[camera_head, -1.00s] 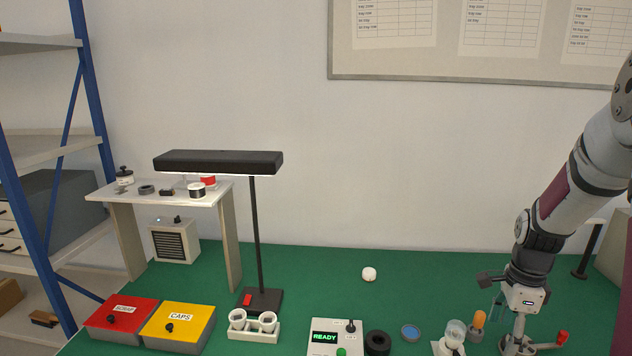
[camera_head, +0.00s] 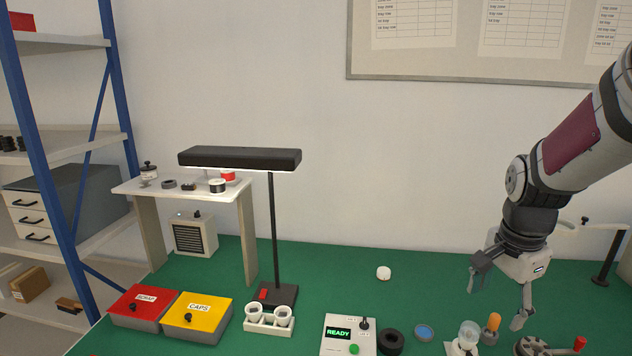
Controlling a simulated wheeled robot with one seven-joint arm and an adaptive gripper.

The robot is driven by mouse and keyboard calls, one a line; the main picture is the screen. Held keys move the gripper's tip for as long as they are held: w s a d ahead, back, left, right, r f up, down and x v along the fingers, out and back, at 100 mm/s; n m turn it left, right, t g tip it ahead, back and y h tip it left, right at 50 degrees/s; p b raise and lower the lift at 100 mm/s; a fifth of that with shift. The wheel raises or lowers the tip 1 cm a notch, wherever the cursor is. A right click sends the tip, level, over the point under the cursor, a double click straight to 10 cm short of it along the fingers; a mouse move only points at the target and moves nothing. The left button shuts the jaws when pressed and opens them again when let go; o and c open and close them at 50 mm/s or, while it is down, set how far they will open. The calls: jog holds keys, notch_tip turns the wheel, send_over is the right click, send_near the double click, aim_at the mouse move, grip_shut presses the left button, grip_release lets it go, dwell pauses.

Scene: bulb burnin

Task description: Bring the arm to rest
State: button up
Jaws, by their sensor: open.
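My gripper (camera_head: 497,295) hangs at the right in the head view, at the end of my arm. Its two fingers are spread apart and nothing shows between them. It is above the right part of the green bench top (camera_head: 410,277), over the bulb items. A clear bulb-like piece on a white base (camera_head: 467,335) and an orange-topped piece (camera_head: 491,327) stand below and left of it. A round dark fixture with a red-knobbed handle (camera_head: 531,346) is below the gripper, cut off by the frame's bottom edge.
A control box reading READY (camera_head: 348,336), a black ring (camera_head: 391,341), a blue disc (camera_head: 424,332) and a white round piece (camera_head: 383,273) lie on the bench. A black lamp (camera_head: 240,159), twin cups (camera_head: 269,322), and red (camera_head: 142,302) and yellow (camera_head: 197,314) boxes are left.

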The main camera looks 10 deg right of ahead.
jog(key=s+a+r+n+t, duration=0.2)
jog(key=s+a+r+n, duration=0.3)
jog(key=s+a+n, duration=0.2)
jog(key=s+a+r+n+t+y, duration=0.1)
jog(key=s+a+r+n+t, duration=0.1)
jog(key=s+a+r+n, duration=0.4)
jog(key=shift+s+a+n, duration=0.75)
jog(key=shift+a+n, duration=0.75)
jog(key=shift+a, duration=0.8)
jog(key=shift+r, duration=0.1)
